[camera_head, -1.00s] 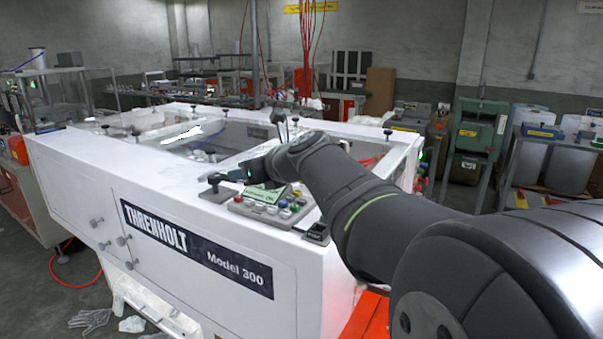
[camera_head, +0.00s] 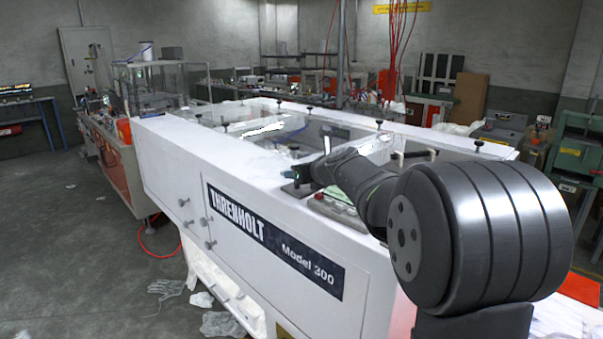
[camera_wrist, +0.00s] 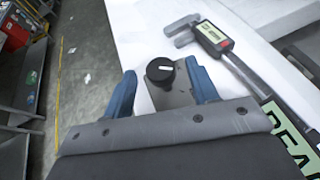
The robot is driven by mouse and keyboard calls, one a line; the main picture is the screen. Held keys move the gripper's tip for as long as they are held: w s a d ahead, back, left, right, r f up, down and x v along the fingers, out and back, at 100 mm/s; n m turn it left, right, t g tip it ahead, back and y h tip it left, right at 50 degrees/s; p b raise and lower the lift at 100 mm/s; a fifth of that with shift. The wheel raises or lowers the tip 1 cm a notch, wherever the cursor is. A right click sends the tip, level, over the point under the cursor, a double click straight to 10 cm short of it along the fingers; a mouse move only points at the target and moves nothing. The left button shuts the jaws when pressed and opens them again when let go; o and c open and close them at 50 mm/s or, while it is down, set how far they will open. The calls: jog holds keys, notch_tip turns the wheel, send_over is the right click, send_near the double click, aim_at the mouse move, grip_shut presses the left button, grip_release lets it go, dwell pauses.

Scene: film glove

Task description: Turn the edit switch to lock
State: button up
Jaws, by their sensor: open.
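A round black knob (camera_wrist: 160,72) with a white pointer line stands on a grey plate (camera_wrist: 172,98) in the wrist view. It appears to be the edit switch, but no label is readable. My gripper (camera_wrist: 160,67) is open, with one blue finger on each side of the knob. A gap shows between the knob and each finger. In the head view, my gripper (camera_head: 291,173) is at the white machine's front edge, above the grey plate (camera_head: 297,191). The knob cannot be made out there.
A caliper (camera_wrist: 214,38) with a small display lies right of the knob. A green screen (camera_wrist: 291,128) with large letters is at the lower right. The white machine top (camera_head: 262,162) has several black knobs. My arm partly hides the control panel (camera_head: 338,210).

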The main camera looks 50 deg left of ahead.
jog(key=shift+w+a+f, duration=0.1)
jog(key=shift+a+f, duration=0.1)
jog(key=shift+a, duration=0.35)
jog(key=c, duration=1)
jog(key=shift+w+g, duration=0.1)
jog(key=shift+g, duration=0.2)
jog(key=n+g, duration=0.3)
jog(key=shift+w+n+g, duration=0.25)
jog(key=shift+n+g, duration=0.05)
jog(key=shift+g, duration=0.1)
jog(key=shift+w+n+g+h, duration=0.15)
jog(key=shift+n+g+h, duration=0.15)
jog(key=shift+n+g, duration=1.6)
jog(key=shift+g, duration=0.3)
